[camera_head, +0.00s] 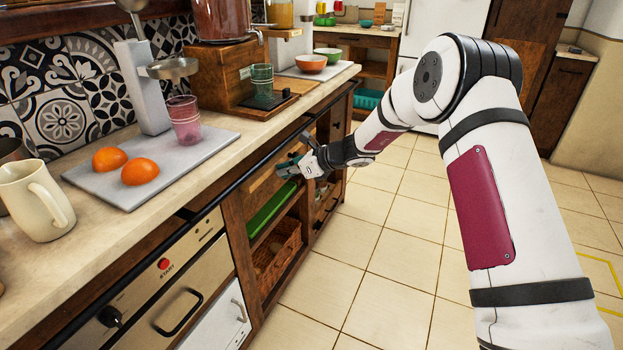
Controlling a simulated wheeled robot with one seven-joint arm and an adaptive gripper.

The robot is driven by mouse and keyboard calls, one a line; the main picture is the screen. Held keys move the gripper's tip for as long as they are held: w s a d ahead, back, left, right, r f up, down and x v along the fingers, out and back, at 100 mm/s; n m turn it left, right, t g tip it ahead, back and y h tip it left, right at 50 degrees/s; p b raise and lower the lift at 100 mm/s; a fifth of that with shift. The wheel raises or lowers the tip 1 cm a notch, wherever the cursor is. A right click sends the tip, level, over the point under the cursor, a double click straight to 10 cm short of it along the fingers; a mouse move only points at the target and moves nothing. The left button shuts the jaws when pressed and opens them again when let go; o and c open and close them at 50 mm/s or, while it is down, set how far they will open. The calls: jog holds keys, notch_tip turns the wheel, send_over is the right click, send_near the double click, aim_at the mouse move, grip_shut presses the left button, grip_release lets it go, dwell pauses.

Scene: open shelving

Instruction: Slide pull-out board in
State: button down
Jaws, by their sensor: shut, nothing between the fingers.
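The light wooden board (262,181) shows just under the countertop, at the top of the open shelving; it appears to be the pull-out board. How far it sticks out is hard to tell from this angle. My gripper (287,168) is shut and empty at the board's front, near its right part. The gripper and wrist hide the board's right end. I cannot tell whether the fingers touch it.
A green tray (270,212) and a wicker basket (277,258) sit on the shelves below. The counter (160,215) above holds a grey slab (195,155) with two oranges and a pink glass. An oven front (170,290) is at left. The tiled floor is clear.

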aim_at(271, 164)
jog(key=w+a, duration=0.1)
jog(key=a, duration=0.1)
jog(key=w+a, duration=0.1)
jog(key=shift+a, duration=0.35)
jog(key=shift+w+a+r, duration=0.1)
jog(key=shift+a, duration=0.1)
